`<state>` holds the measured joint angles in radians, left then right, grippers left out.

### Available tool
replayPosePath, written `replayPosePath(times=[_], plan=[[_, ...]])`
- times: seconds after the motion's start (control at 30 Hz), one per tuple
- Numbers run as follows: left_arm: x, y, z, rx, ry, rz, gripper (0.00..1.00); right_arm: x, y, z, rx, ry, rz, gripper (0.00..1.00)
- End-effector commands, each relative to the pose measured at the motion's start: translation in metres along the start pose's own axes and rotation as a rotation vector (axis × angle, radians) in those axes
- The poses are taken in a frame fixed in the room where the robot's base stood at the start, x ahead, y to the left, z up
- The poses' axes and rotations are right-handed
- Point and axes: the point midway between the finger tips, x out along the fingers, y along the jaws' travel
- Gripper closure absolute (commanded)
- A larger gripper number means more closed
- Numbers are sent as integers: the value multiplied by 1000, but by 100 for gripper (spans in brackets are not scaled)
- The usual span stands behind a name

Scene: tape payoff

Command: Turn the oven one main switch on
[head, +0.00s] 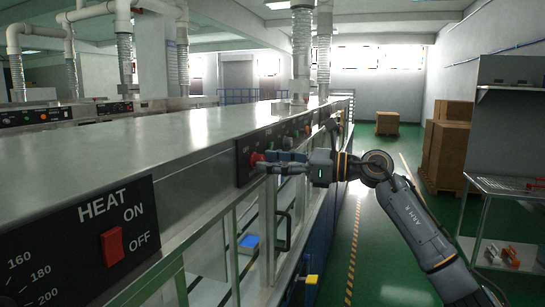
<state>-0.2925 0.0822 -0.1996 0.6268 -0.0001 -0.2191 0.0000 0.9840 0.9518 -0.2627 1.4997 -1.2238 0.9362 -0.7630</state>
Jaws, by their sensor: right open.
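A long metal oven line runs from the near left into the distance. On its side, a black panel (242,163) carries a round red switch (256,158) and small white lettering too small to read. My right gripper (270,161) reaches in from the right, with its fingers pointing left at this red switch. The fingertips are at or very near the switch and partly cover it; I cannot tell whether they touch. The gripper is open. The switch's position cannot be made out. My left gripper is not in view.
A nearer HEAT panel (80,240) has a red ON/OFF rocker (112,246) and a temperature dial. Further panels with knobs (300,128) continue beyond my gripper. The green aisle (385,250) is mostly clear.

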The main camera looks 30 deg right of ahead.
Motion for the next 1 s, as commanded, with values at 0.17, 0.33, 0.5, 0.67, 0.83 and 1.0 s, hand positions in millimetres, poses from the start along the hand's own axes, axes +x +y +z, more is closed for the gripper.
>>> replayPosePath(times=[0.17, 0.33, 0.5, 0.67, 0.83, 1.0], plan=[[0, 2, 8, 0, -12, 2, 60, 2, 0, 0, 0, 0, 0, 50], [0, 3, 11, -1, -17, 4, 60, 2, 0, 0, 0, 0, 0, 62], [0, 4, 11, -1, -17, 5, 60, 1, 0, 0, 1, 0, 0, 96], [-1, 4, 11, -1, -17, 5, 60, 1, 0, 0, 2, 0, 0, 100], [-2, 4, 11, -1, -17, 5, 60, 1, 0, 0, 26, 0, 0, 100], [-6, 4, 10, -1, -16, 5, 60, 1, 0, 0, 96, -4, 0, 100]])
